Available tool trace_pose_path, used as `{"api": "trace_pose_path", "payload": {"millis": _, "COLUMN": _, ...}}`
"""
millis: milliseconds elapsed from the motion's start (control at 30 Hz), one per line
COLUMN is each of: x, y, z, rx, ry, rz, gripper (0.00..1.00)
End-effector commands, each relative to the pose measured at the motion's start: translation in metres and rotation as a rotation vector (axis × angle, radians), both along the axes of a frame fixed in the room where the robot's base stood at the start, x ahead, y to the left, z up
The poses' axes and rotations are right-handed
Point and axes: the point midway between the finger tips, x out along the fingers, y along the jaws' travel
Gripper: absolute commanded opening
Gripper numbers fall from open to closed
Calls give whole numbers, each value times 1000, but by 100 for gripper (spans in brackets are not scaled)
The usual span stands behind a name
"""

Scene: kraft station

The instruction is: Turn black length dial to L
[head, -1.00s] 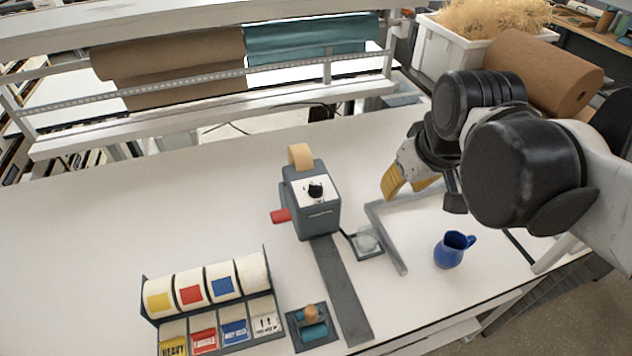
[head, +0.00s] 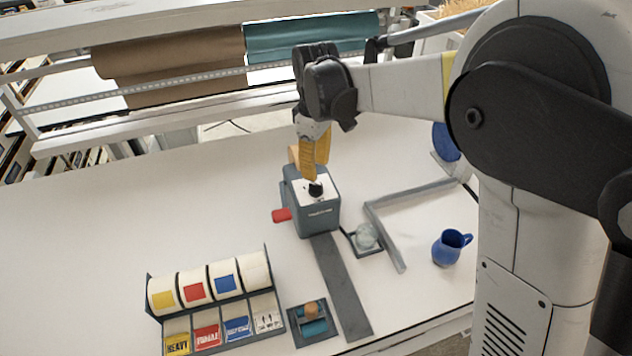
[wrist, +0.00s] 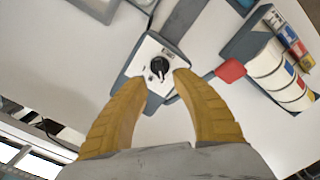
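The black length dial (wrist: 159,66) sits on the white top plate of a grey tape dispenser. In the head view the dial (head: 315,189) is partly covered by my gripper. A pale pointer mark shows on the dial in the wrist view; the letters around it are too small to read. My gripper (head: 311,178) is above the dispenser (head: 318,218), with its yellow fingers pointing down. In the wrist view the fingers (wrist: 157,84) are spread apart, one on each side of the dial's near side, with nothing between them. Contact with the dial cannot be told.
A red handle (head: 282,215) sticks out of the dispenser's left side. A label rack (head: 215,300) stands at front left. A water dish (head: 365,238), a grey angle bracket (head: 390,235) and a blue mug (head: 451,247) stand to the right. The table's left part is clear.

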Motion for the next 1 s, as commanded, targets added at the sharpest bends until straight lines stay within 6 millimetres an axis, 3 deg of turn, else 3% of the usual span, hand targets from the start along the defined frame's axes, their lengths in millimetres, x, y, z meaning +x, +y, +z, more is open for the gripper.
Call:
{"api": "trace_pose_path", "payload": {"millis": 100, "x": 0, "y": 0, "z": -26, "rx": 0, "ry": 0, "rz": -1, "gripper": 32}}
{"api": "trace_pose_path", "payload": {"millis": 300, "x": 0, "y": 0, "z": -55, "rx": 0, "ry": -1, "rz": -2, "gripper": 32}}
{"api": "trace_pose_path", "payload": {"millis": 700, "x": 0, "y": 0, "z": -64, "rx": 0, "ry": -1, "rz": -2, "gripper": 32}}
{"api": "trace_pose_path", "payload": {"millis": 733, "x": 0, "y": 0, "z": -64, "rx": 0, "ry": -1, "rz": -2, "gripper": 28}}
{"api": "trace_pose_path", "payload": {"millis": 833, "x": 0, "y": 0, "z": -64, "rx": 0, "ry": -1, "rz": -2, "gripper": 0}}
{"api": "trace_pose_path", "payload": {"millis": 1000, "x": 0, "y": 0, "z": -64, "rx": 0, "ry": -1, "rz": -3, "gripper": 0}}
